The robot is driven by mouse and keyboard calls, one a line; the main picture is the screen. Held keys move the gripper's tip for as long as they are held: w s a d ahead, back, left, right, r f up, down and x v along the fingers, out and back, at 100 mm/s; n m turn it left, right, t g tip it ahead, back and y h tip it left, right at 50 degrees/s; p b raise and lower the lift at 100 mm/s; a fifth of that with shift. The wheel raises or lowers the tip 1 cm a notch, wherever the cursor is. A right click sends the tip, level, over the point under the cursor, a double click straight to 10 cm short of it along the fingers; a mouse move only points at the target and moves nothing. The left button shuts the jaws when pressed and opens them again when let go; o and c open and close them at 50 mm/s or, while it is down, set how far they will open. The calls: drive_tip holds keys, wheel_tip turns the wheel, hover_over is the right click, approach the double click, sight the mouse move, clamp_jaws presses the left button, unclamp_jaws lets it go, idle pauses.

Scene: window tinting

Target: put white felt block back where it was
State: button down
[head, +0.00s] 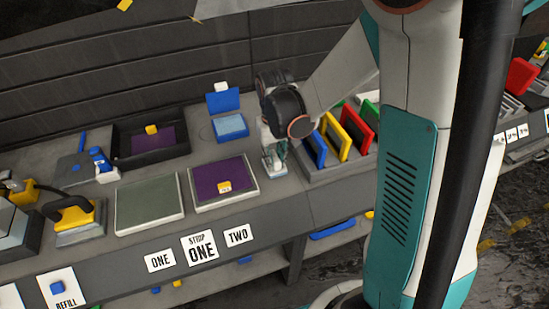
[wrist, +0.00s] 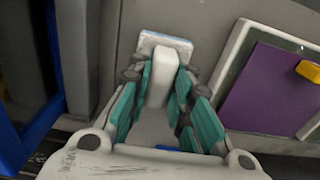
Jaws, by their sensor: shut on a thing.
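The white felt block (wrist: 162,78) is between the teal fingers of my gripper (wrist: 160,92) in the wrist view, with a wider pale, blue-edged part at its far end. The fingers press on both its sides. In the head view my gripper (head: 273,155) points down at the bench, between the tray with the purple sheet and the rack of coloured panels. There the block is mostly hidden by the gripper. I cannot tell whether the block touches the bench.
The purple-sheet tray (head: 248,192) lies close on the left, a grey-green panel (head: 150,205) beyond it. The coloured-panel rack (head: 318,172) stands close on the right. An open blue box (head: 231,127) is behind. Label cards (head: 200,247) line the front edge.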

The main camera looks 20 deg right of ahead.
sight(275, 157)
drive_tip(key=shift+f, duration=0.15)
drive_tip(key=c, duration=1.4)
unclamp_jaws()
drive_tip(key=shift+c, duration=0.2)
wheel_tip(275, 157, up, 13)
drive_tip(key=p, duration=0.4)
drive_tip(key=s+r+t, duration=0.3)
drive_tip(key=s+r, duration=0.1)
drive_tip(key=s, duration=0.3)
drive_tip(key=s+r+t, duration=0.4)
drive_tip(key=s+r, duration=0.1)
drive_tip(key=s, duration=0.3)
